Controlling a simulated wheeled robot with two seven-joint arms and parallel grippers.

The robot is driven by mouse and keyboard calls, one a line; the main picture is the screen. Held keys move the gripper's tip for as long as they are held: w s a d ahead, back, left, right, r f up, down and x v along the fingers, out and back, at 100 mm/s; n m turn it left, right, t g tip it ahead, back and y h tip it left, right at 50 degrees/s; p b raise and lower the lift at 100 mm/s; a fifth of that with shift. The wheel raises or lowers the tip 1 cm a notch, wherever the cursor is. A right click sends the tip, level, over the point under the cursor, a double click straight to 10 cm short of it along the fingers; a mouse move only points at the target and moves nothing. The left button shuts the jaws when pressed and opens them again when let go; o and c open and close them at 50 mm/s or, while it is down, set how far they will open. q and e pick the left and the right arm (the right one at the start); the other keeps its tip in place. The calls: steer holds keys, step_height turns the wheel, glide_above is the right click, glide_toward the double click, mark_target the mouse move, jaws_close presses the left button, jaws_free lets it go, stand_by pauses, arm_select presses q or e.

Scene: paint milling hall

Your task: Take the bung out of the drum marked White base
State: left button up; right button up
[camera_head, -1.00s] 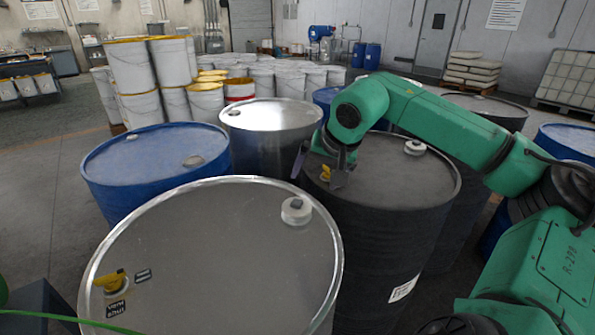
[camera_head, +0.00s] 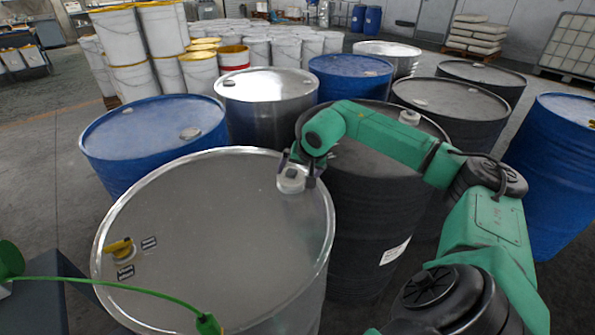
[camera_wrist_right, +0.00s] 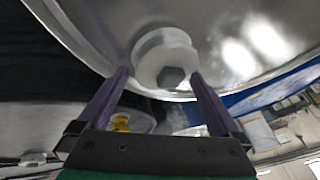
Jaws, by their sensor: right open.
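A steel-rimmed drum with a grey top (camera_head: 200,240) stands nearest me. A white round bung (camera_head: 290,182) with a dark hexagonal centre sits at its far right edge; it also shows in the right wrist view (camera_wrist_right: 165,58). My right gripper (camera_head: 300,172) is open at this bung. In the right wrist view its two fingers (camera_wrist_right: 161,78) are apart, their tips near either side of the bung; I cannot tell whether they touch it. A yellow fitting (camera_head: 120,248) and two small labels (camera_head: 149,242) lie at the drum's left; I cannot read them. My left gripper is out of view.
A dark drum (camera_head: 350,240) with a white bung (camera_head: 410,117) stands close on the right, under my right arm. Blue drums (camera_head: 155,125) and a bare steel drum (camera_head: 265,90) stand behind. A green cable (camera_head: 110,282) crosses the near drum's front left.

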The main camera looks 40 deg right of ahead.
steer(key=c, duration=1.3)
steer(key=o, duration=1.3)
